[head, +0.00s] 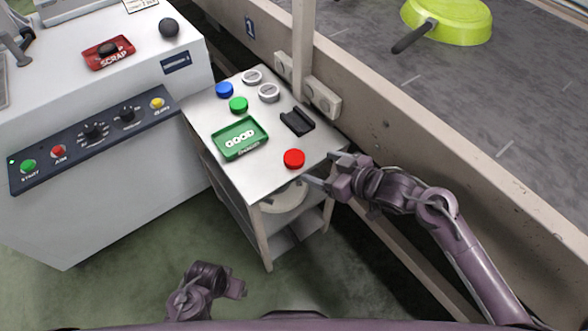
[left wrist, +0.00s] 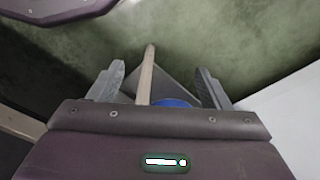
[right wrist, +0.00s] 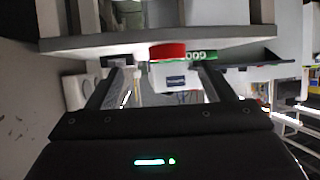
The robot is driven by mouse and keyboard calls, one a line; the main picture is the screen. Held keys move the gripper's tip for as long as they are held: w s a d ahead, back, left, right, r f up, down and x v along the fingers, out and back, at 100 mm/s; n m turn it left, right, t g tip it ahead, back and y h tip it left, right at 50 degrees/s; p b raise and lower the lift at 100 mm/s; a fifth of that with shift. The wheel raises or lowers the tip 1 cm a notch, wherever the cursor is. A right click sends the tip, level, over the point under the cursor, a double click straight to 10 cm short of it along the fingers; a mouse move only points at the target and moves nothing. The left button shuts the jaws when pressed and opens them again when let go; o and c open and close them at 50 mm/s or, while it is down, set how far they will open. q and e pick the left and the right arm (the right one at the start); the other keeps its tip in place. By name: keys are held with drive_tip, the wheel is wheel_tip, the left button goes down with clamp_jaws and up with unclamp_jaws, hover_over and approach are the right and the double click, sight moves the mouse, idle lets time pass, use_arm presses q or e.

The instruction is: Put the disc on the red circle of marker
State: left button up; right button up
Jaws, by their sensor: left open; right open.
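A flat red round piece (head: 294,158) sits near the front right corner of the small white-topped table (head: 262,162). Blue (head: 225,90) and green (head: 238,104) round pieces and two grey-white discs, one here (head: 269,92), stand at its back. I cannot tell a separate red marker circle. My right gripper (head: 317,170) is open and empty just off the table's right front edge, close to the red piece. In the right wrist view the red piece (right wrist: 167,52) shows beyond the fingers, on the tabletop edge. My left gripper (head: 240,289) is open, low in front of the table.
A green tray (head: 240,151) with white lettering and a black holder (head: 297,121) are on the table. A control panel (head: 90,135) stands at left. The conveyor wall (head: 400,140) runs along the right, with a lime pan (head: 452,22) beyond it.

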sight(294, 157)
drive_tip(key=w+a, duration=0.1)
drive_tip(key=w+a+f+b, duration=0.1)
drive_tip(key=a, duration=0.1)
drive_tip(key=w+a, duration=0.1)
drive_tip(key=a, duration=0.1)
drive_tip(key=shift+w+a+f, duration=0.1)
drive_tip(key=shift+w+f, duration=0.15)
drive_tip(key=shift+w+a+f+b, duration=0.25)
drive_tip(key=shift+w+a+b, duration=0.05)
drive_tip(key=shift+w+a, duration=0.05)
use_arm(q)
wheel_tip(294, 157, up, 6)
drive_tip(key=shift+d, duration=0.45)
use_arm(e)
drive_tip(key=c, duration=1.2)
use_arm(q)
drive_tip(key=shift+w+r, duration=0.1)
use_arm(e)
drive_tip(key=shift+r, duration=0.1)
